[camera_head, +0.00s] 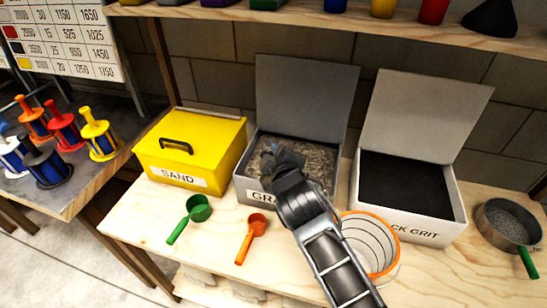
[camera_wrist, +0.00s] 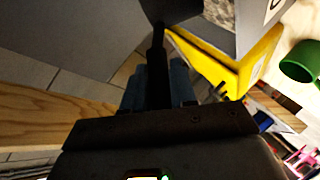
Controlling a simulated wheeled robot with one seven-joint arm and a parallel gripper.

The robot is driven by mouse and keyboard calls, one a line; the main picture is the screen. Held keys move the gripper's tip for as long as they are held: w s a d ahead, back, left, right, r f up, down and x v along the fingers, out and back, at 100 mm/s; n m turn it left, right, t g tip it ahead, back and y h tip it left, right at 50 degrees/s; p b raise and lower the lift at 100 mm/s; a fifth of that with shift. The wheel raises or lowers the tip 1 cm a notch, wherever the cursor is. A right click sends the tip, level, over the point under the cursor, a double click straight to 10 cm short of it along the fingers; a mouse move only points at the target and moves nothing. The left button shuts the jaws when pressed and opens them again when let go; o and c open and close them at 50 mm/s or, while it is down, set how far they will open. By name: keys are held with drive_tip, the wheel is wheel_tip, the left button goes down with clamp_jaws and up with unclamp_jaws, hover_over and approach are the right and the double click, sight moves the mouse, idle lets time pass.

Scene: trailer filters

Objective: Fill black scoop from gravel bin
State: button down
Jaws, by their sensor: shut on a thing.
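The gravel bin (camera_head: 243,184) is a grey box with its lid raised, and gravel (camera_head: 318,158) lies inside. My gripper (camera_head: 283,156) reaches in over this bin from the front right. It is shut on the handle of the black scoop; in the wrist view the scoop (camera_wrist: 157,68) points away from the fingers, its dark bowl cut by the top edge. Speckled gravel (camera_wrist: 222,14) shows beside the bowl. In the head view my gripper and arm hide most of the scoop and part of the bin's label. I cannot tell whether the bowl holds gravel.
The shut yellow sand bin (camera_head: 190,150) stands left, the open black grit bin (camera_head: 412,205) right. A green scoop (camera_head: 198,209) and an orange scoop (camera_head: 257,224) lie in front. An orange-rimmed container (camera_head: 372,240) stands beside my arm, a sieve (camera_head: 508,222) far right. A shelf (camera_head: 330,25) runs above.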

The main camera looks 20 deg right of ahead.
drive_tip(key=shift+s+a+r, duration=0.1)
drive_tip(key=shift+s+r, duration=0.05)
drive_tip(key=shift+r, duration=2)
drive_tip(key=shift+n+t+b, duration=0.4)
drive_tip(key=shift+b, duration=0.7)
wheel_tip(320, 180, up, 2)
drive_tip(key=n+t+h+b, duration=0.1)
drive_tip(key=n+t+b, duration=0.1)
drive_tip(key=b, duration=0.3)
drive_tip(key=shift+t, duration=0.3)
drive_tip(key=shift+r+n+t+h+b, duration=0.3)
drive_tip(key=shift+r+n+t+b, duration=0.1)
drive_tip(key=shift+r+n+b, duration=0.15)
